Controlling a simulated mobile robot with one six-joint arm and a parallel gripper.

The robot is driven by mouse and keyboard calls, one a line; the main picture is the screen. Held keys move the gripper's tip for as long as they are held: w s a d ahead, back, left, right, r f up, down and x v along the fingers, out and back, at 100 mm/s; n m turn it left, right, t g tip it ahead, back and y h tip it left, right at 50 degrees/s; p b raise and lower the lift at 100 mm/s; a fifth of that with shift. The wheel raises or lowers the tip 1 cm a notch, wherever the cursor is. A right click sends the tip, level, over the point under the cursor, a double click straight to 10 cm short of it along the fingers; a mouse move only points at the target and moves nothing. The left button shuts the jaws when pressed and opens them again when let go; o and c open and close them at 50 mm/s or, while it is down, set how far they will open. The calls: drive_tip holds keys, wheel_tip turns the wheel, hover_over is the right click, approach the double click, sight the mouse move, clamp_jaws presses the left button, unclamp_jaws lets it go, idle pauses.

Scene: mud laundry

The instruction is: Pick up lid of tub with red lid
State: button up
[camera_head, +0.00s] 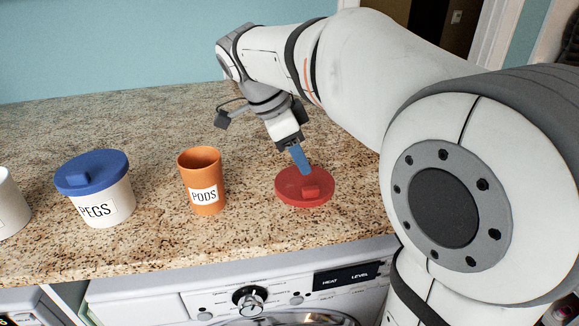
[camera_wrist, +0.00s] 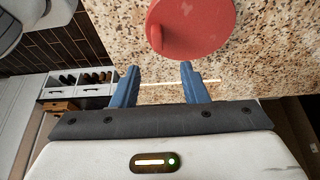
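A round red lid (camera_head: 290,187) with a block handle (camera_head: 311,191) lies on the counter, right of the orange cup; no tub shows under it. In the wrist view the lid (camera_wrist: 205,25) is at the top, its handle (camera_wrist: 157,40) towards its left edge. My gripper (camera_head: 303,168) is above the lid, pointing down at a tilt. In the wrist view my gripper (camera_wrist: 158,70) has its two blue fingers apart with nothing between them. The handle sits just ahead of the gap between the fingertips, not between them.
An open orange cup (camera_head: 203,182) marked PODS stands left of the lid. A white tub (camera_head: 104,205) marked PEGS with a blue lid (camera_head: 91,172) stands further left, and part of a white container (camera_head: 8,205) is at the left edge. The speckled counter (camera_head: 150,120) behind is clear.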

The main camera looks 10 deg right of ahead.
sight(311, 188)
drive_tip(key=x, duration=0.5)
drive_tip(key=a+p+x, duration=0.1)
drive_tip(key=x, duration=0.1)
drive_tip(key=shift+s+d+f, duration=0.15)
drive_tip(key=shift+d+f, duration=0.05)
drive_tip(key=shift+f, duration=0.3)
drive_tip(key=shift+c, duration=0.2)
clamp_jaws()
